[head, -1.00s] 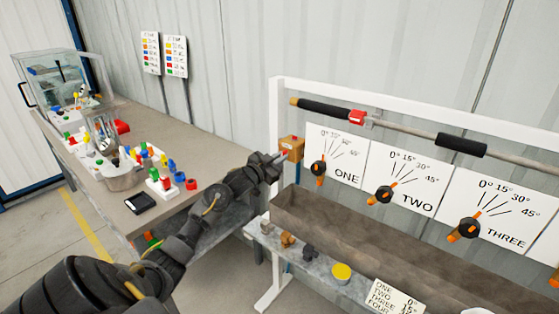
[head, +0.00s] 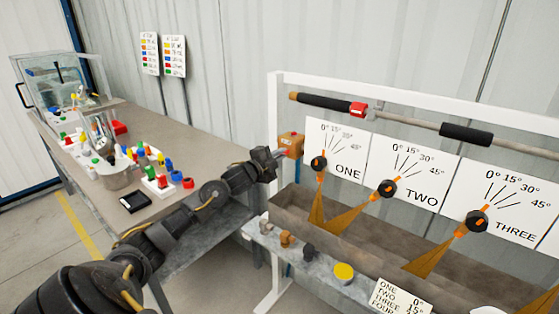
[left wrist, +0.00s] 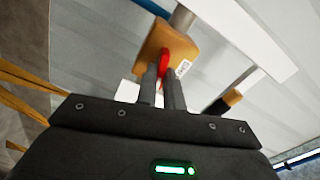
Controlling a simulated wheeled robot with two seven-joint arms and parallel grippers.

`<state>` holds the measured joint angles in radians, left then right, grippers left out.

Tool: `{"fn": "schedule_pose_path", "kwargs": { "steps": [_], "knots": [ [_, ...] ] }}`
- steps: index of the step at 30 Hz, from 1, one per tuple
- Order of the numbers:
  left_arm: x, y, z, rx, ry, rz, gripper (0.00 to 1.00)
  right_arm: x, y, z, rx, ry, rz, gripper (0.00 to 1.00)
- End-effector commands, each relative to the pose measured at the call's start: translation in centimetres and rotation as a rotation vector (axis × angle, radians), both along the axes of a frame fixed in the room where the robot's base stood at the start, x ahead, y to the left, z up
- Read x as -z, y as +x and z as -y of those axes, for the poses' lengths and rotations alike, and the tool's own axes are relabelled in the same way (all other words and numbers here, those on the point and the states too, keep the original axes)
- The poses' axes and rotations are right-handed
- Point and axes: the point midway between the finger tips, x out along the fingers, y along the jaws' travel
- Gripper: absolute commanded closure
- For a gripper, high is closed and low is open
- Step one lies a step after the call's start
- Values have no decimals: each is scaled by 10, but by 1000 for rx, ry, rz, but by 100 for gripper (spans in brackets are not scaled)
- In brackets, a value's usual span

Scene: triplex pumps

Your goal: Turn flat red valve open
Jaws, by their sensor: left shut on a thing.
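The flat red valve (left wrist: 164,62) is on the face of an orange-brown box (head: 291,143) at the left end of the white frame. In the left wrist view the box (left wrist: 158,40) fills the top middle. My left gripper (head: 281,156) is at the box. In the wrist view its two fingers (left wrist: 162,84) are shut on the red valve, and their tips hide part of it. Orange streams (head: 346,216) fan down from the nozzles below dials ONE, TWO and THREE into the trough. My right gripper is out of view.
The long brown trough (head: 290,200) runs below the dial boards. A pipe with black sleeves and a red clamp (head: 357,109) lies above them. A shelf with small parts and a yellow disc (head: 343,272) is underneath. A workbench (head: 160,210) stands left.

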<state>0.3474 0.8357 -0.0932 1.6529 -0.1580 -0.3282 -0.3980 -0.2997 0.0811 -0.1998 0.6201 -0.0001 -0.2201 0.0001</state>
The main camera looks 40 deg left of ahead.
Motion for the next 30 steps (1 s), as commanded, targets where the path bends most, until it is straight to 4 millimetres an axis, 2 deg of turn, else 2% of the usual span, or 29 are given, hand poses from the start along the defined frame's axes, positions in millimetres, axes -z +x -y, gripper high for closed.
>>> {"fn": "schedule_pose_path", "kwargs": {
  "steps": [1, 8, 12, 17, 30],
  "knots": [
    [4, 0, 0, 1, 38, -2, 100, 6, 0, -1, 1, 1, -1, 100],
    [4, 0, 0, 1, 188, -6, 100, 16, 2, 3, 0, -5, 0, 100],
    [4, 0, 0, 1, 250, -7, 100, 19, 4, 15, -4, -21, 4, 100],
    [3, 0, 0, 1, 292, -8, 100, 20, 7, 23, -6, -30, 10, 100],
    [2, 0, 1, 2, 315, -9, 100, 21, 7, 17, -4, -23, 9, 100]
  ]
}}
